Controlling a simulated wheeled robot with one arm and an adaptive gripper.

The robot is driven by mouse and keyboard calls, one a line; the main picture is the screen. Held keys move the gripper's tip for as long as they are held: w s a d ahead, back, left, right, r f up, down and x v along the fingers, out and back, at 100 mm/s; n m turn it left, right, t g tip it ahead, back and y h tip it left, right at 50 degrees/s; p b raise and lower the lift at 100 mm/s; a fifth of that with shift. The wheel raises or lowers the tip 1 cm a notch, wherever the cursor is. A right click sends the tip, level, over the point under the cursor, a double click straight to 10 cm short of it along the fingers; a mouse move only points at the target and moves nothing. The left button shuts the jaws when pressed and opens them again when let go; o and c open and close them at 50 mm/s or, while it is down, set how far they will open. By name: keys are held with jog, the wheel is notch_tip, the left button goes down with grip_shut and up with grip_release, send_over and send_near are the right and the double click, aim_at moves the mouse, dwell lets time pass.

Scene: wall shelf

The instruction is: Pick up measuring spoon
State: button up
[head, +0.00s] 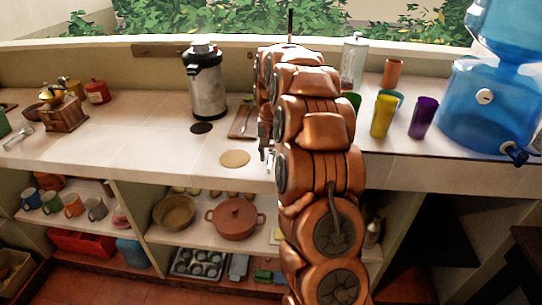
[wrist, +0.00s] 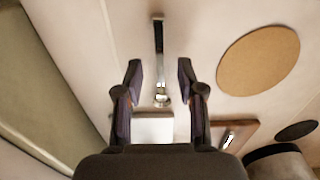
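The measuring spoon (wrist: 159,60) shows in the wrist view as a thin metal piece with a dark end at the top and a small shiny bowl at the bottom. It appears to lie on the pale counter (wrist: 200,30). My gripper (wrist: 161,72) is open, with one finger on each side of the spoon and a visible gap to both. I cannot tell how high the fingertips are above it. In the head view my gripper (head: 266,145) is over the counter, partly hidden by my arm, and I cannot make out the spoon there.
A round tan mat (wrist: 258,60) lies right of the spoon in the wrist view. A white block (wrist: 153,128) and a wooden board (wrist: 238,134) are near the gripper. A metal dispenser (head: 206,92) stands behind; cups (head: 383,116) stand to the right.

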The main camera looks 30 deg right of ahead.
jog(key=shift+f, duration=0.4)
jog(key=shift+c, duration=0.2)
grip_shut()
jog(key=shift+r+b, duration=0.65)
jog(key=shift+r, duration=1)
jog(key=shift+s+a+r, duration=0.1)
jog(key=shift+r, duration=0.05)
jog(key=s+a+r+b, duration=0.1)
jog(key=s+a+b, duration=0.2)
jog(key=s+a, duration=0.7)
jog(key=shift+s+a+r+b, duration=0.2)
jog(key=shift+s+b, duration=0.15)
jog(key=shift+s, duration=0.5)
